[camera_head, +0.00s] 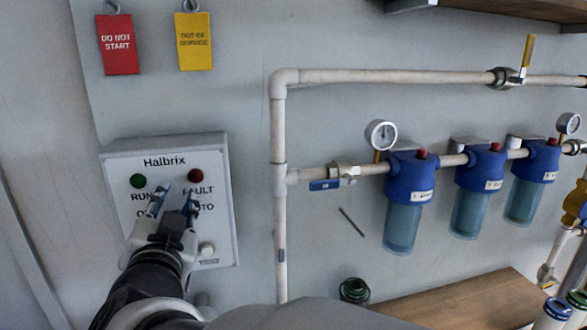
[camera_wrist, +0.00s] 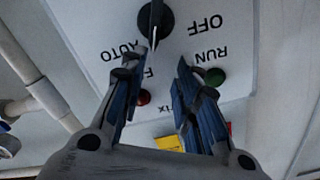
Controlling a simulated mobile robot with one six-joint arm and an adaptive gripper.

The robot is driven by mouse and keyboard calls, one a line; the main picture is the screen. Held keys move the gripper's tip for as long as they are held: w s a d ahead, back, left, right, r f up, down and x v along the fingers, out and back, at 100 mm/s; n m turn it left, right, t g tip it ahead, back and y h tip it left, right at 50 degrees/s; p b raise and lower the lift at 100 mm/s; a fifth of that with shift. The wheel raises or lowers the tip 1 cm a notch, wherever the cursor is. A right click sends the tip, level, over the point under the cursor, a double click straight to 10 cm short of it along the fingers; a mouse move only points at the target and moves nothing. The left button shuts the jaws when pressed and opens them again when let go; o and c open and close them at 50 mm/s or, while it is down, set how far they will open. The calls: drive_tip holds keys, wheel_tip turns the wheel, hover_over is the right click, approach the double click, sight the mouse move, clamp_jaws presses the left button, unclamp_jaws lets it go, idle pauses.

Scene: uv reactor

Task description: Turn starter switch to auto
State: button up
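The starter box (camera_head: 218,226), a light grey panel marked Halbrix, is on the wall at the left. Its black starter switch (camera_wrist: 155,22) shows at the top of the wrist view, which sees the panel upside down, with OFF to the right and AUTO to the left. The knob's bar points roughly up and down in that view; its exact setting is unclear. In the head view my arm hides the switch. My gripper (camera_head: 174,203) is in front of the panel. In the wrist view my gripper (camera_wrist: 163,66) is open, its fingers apart and empty, with the fingertips near the knob.
A green RUN light (camera_head: 138,181) and a red FAULT light (camera_head: 196,175) sit on the box. A white button (camera_head: 207,249) is low on its right. A vertical pipe (camera_head: 279,225) runs right of the box. Red (camera_head: 119,50) and yellow (camera_head: 194,48) tags hang above.

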wheel_tip(320, 180, up, 7)
drive_tip(key=shift+f, duration=0.1)
idle(0.3)
drive_tip(key=shift+d, duration=0.15)
drive_tip(key=d, duration=0.1)
drive_tip(key=d+n+g+y, duration=0.1)
drive_tip(key=d, duration=0.1)
drive_tip(key=d+n+y, duration=0.1)
drive_tip(key=d, duration=0.1)
drive_tip(key=shift+w+d+f+g, duration=0.2)
drive_tip(key=shift+w+d+g, duration=0.05)
drive_tip(key=shift+w+g, duration=0.15)
drive_tip(key=s+d+f+g+h, duration=0.2)
drive_tip(key=s+d+f+g, duration=0.1)
drive_tip(key=s+d+f, duration=0.4)
drive_tip(key=s+d+f+g+h, duration=0.3)
drive_tip(key=s+d+f, duration=0.5)
drive_tip(key=d, duration=0.6)
drive_tip(key=s+d+f+g+h, duration=0.2)
drive_tip(key=s+d+f+g, duration=0.2)
drive_tip(key=s+d+f, duration=0.4)
drive_tip(key=d+f, duration=0.1)
drive_tip(key=d, duration=0.2)
drive_tip(key=shift+f+n+g+h, duration=0.3)
drive_tip(key=shift+f, duration=0.05)
